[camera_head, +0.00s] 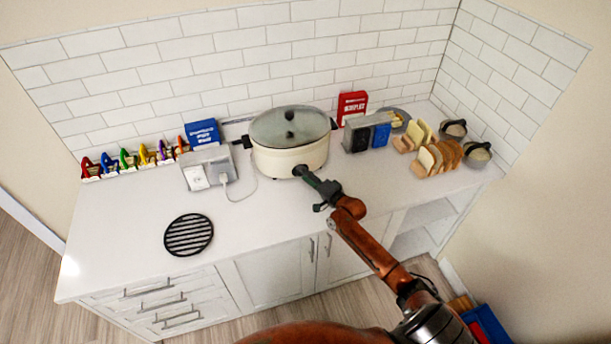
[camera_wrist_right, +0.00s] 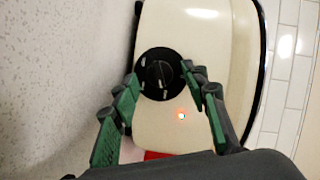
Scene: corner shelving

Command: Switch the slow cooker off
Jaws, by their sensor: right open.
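The cream slow cooker (camera_head: 290,158) with its glass lid (camera_head: 290,127) stands on the white counter against the tiled wall. Its black round dial (camera_wrist_right: 159,74) is on the front in the right wrist view, and a small orange-red light (camera_wrist_right: 181,116) glows beside it. My right gripper (camera_head: 305,173) reaches the cooker's front at the dial. In the wrist view the right gripper (camera_wrist_right: 160,92) is open, its green-padded fingers on either side of the lower part of the dial. Whether they touch it I cannot tell. My left gripper is not in view.
A white socket box (camera_head: 208,170) with a plugged-in cord stands left of the cooker. A black trivet (camera_head: 188,235) lies on the front left counter. Bread slices in a rack (camera_head: 436,158) and dark pots (camera_head: 477,154) are at right. The front middle counter is clear.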

